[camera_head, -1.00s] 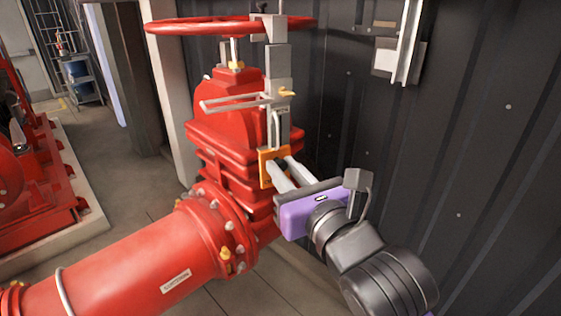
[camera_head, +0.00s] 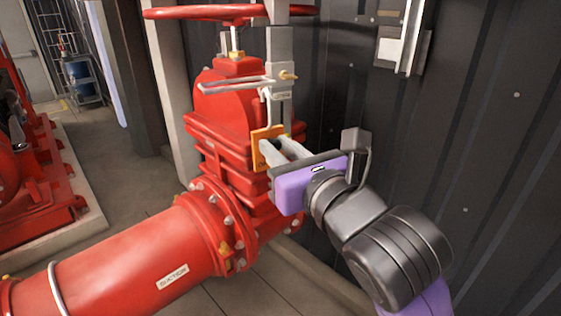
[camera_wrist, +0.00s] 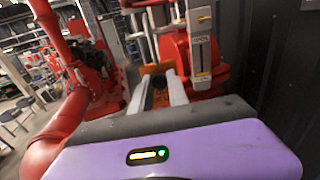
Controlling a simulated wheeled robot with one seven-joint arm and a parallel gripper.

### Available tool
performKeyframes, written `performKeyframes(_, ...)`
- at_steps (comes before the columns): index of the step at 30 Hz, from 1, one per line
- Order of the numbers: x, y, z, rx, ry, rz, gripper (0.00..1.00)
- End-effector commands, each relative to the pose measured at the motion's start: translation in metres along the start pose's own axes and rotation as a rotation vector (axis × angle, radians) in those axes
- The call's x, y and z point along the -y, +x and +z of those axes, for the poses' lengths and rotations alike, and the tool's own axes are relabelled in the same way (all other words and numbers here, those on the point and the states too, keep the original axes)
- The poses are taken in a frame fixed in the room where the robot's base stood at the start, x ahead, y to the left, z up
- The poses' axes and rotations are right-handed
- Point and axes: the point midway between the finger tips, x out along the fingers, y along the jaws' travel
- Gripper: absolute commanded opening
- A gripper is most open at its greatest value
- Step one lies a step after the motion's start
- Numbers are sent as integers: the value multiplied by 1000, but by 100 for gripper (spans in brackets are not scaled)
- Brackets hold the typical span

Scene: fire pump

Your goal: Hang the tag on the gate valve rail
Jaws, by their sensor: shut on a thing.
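The tag (camera_head: 263,148) is an orange plate with a pale hook (camera_head: 266,103) rising from its top. My gripper (camera_head: 277,149) is shut on the plate and holds it upright in front of the red gate valve (camera_head: 228,103). The rail (camera_head: 238,86) is a grey bar on the valve's near side, below the red handwheel (camera_head: 210,13). The hook's top is close to the rail's underside; I cannot tell whether they touch. In the wrist view the tag (camera_wrist: 155,70) shows beyond my two fingers, partly hidden by them.
A grey upright post (camera_head: 279,62) with a small yellow knob stands at the rail's right end. A dark corrugated wall (camera_head: 480,130) is close on the right. The red suction pipe (camera_head: 130,262) runs below left.

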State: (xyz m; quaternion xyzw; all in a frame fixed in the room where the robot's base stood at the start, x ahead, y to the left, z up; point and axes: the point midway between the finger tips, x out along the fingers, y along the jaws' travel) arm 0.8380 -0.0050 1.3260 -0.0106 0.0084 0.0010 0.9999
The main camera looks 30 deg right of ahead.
Motion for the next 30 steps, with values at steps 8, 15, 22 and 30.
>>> performKeyframes(8, -4, 6, 4, 13, 11, 2, 0)
performKeyframes(15, -4, 17, 12, 17, 22, 0, 0)
performKeyframes(22, -4, 34, 12, 16, 22, 0, 0)
performKeyframes(30, -4, 53, 13, 17, 21, -1, 0)
